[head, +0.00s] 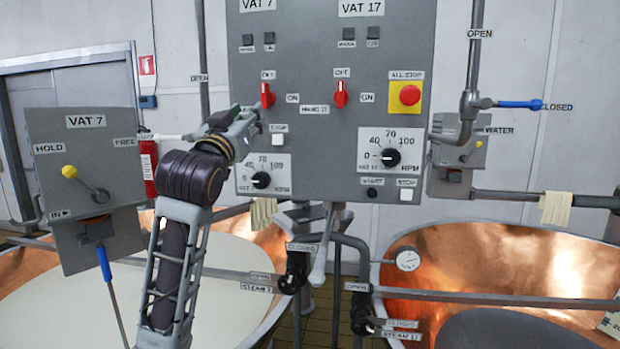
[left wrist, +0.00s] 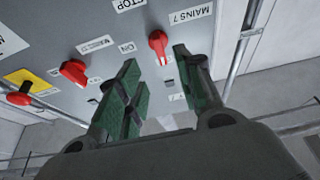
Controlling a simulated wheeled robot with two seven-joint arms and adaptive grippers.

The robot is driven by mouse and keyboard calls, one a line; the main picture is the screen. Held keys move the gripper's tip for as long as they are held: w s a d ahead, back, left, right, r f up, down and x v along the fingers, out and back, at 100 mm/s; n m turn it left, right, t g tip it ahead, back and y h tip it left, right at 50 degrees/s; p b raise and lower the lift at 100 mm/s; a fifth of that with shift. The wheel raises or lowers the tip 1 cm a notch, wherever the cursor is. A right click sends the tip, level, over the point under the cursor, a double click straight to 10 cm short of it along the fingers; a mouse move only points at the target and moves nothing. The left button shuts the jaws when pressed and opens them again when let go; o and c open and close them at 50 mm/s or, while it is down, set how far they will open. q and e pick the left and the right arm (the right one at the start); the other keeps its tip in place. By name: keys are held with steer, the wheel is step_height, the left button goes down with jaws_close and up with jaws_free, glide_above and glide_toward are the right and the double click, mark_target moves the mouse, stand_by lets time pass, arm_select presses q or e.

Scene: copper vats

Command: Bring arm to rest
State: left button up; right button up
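My left arm (head: 178,255) rises from the lower left of the head view. Its left gripper (head: 243,122) is in front of the grey control panel (head: 318,135), below and left of the Vat 7 red switch (head: 267,95). In the left wrist view the two green-padded fingers of the left gripper (left wrist: 156,72) stand apart with nothing between them. The Vat 7 red switch (left wrist: 158,45) shows beyond the fingertips, apart from them as far as I can tell. My right gripper is in neither view.
The Vat 17 red switch (head: 340,94) and all-stop button (head: 409,95) are right of the gripper. The Vat 7 lever box (head: 85,165) stands at left. A copper vat of pale liquid (head: 60,300) lies below, another copper vat (head: 550,265) at right. Pipes run between them.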

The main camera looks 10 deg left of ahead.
arm_select(q)
step_height(320, 180, down, 43)
steer(key=s+g, duration=0.3)
steer(key=g, duration=0.6)
steer(key=s+f+m+g, duration=0.2)
steer(key=s+f+g, duration=0.8)
steer(key=s+f, duration=1.7)
steer(key=s+a+f+g, duration=0.1)
steer(key=s+f, duration=0.1)
steer(key=f, duration=1.5)
steer(key=s+a+f, duration=0.1)
steer(key=f, duration=1.5)
steer(key=s+a+f, duration=0.2)
steer(key=s+f, duration=0.7)
steer(key=s, duration=0.1)
steer(key=s+a+f+g, duration=0.1)
steer(key=s+a+f, duration=0.2)
steer(key=s+f, duration=0.7)
steer(key=shift+s+a+m+y, duration=0.15)
steer(key=shift+s+m+y, duration=0.15)
steer(key=shift+s, duration=0.25)
steer(key=shift+a, duration=0.15)
